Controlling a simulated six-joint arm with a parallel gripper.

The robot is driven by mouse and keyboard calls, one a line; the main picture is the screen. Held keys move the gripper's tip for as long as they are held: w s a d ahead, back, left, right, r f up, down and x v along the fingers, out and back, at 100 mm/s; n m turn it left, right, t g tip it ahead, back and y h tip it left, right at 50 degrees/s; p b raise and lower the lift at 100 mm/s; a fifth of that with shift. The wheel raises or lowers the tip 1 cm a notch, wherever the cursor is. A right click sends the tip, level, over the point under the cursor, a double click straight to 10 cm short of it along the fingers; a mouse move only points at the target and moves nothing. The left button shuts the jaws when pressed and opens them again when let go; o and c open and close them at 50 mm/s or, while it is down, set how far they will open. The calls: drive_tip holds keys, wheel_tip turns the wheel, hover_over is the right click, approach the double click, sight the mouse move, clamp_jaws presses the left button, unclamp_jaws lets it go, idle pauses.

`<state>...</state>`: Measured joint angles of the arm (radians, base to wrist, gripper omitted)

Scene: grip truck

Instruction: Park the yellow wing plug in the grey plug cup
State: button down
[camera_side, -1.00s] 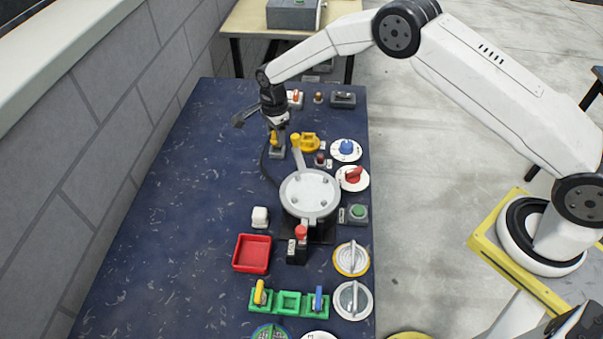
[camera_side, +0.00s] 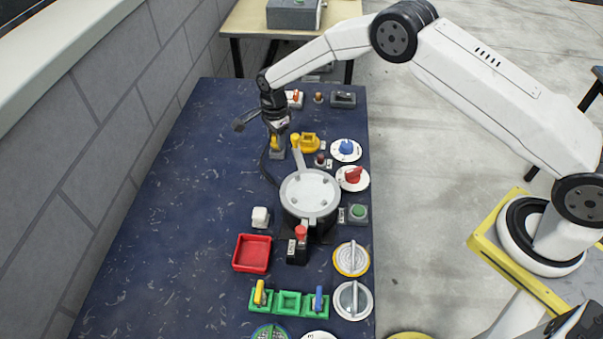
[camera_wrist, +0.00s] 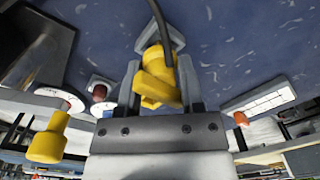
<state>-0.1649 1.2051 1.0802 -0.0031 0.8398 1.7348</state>
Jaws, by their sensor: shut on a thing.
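The yellow wing plug (camera_side: 275,142) is between the jaws of my gripper (camera_side: 276,131), which is shut on it. In the wrist view the plug (camera_wrist: 155,88) sits between the two grey fingers (camera_wrist: 160,95), with a dark cable running up past it. The grey plug cup (camera_side: 278,154) is directly below the plug in the side view, and part of it seems to show behind the plug in the wrist view (camera_wrist: 158,20). The plug's lower end meets the cup in the picture; I cannot tell how deep it sits.
A yellow fixture (camera_side: 309,142) and a yellow-tipped lever (camera_side: 295,140) stand close to the right. The round grey pot-like device (camera_side: 310,195) is nearer the camera. Blue (camera_side: 346,147) and red (camera_side: 354,175) dials line the right edge. The table's left side is clear.

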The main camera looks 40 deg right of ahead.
drive_tip(key=shift+f, duration=0.9)
idle(1.7)
unclamp_jaws()
drive_tip(key=shift+r, duration=0.1)
drive_tip(key=shift+r, duration=3.65)
drive_tip(key=shift+r, duration=0.1)
